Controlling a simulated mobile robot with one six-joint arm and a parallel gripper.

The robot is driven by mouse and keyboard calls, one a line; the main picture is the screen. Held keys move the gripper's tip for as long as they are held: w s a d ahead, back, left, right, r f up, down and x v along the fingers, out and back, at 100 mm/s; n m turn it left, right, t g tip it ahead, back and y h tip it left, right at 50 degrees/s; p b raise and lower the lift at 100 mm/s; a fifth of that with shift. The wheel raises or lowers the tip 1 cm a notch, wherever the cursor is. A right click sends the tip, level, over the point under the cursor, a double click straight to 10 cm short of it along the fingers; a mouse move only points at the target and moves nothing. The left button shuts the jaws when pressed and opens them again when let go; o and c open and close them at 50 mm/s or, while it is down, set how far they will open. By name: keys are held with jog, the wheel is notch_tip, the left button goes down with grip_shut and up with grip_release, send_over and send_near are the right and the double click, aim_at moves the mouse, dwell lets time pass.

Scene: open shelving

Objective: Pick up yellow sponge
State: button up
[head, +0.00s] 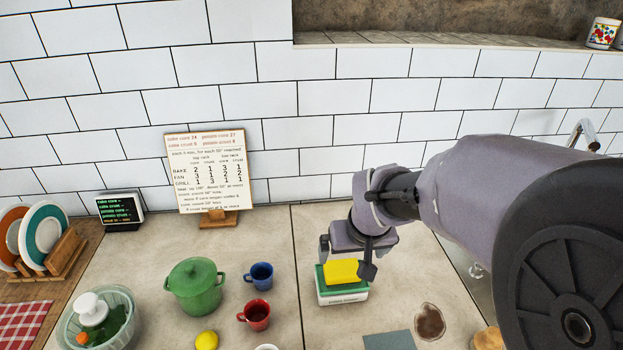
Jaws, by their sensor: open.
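The yellow sponge (342,271) sits in or on a small white and green box (343,297) with dark lettering on its front, on the counter right of centre. My gripper (346,261) is open and reaches down over the sponge, with one finger at its left and one at its right. Whether the fingers touch the sponge cannot be told. The gripper body hides the sponge's upper back part.
A red mug (257,315), a blue mug (261,275) and a green pot (195,286) stand to the left. A recipe board (206,170) stands behind, near the tiled wall.

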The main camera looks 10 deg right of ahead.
jog(key=b, duration=0.2)
send_over(342, 269)
jog(key=s, duration=0.2)
jog(key=f, duration=0.7)
jog(key=shift+s+d, duration=0.2)
jog(key=b+x, duration=0.3)
jog(key=x, duration=0.2)
jog(key=shift+a+f, duration=0.1)
jog(key=shift+a, duration=0.05)
jog(key=c, duration=1.3)
jog(key=shift+r, duration=0.25)
jog(key=shift+r+p, duration=0.4)
jog(key=r+p, duration=0.1)
jog(key=r, duration=0.2)
jog(key=shift+s+p, duration=0.25)
jog(key=shift+p, duration=0.15)
jog(key=s+d+r+p, duration=0.1)
jog(key=s+d, duration=0.3)
jog(key=s, duration=1.1)
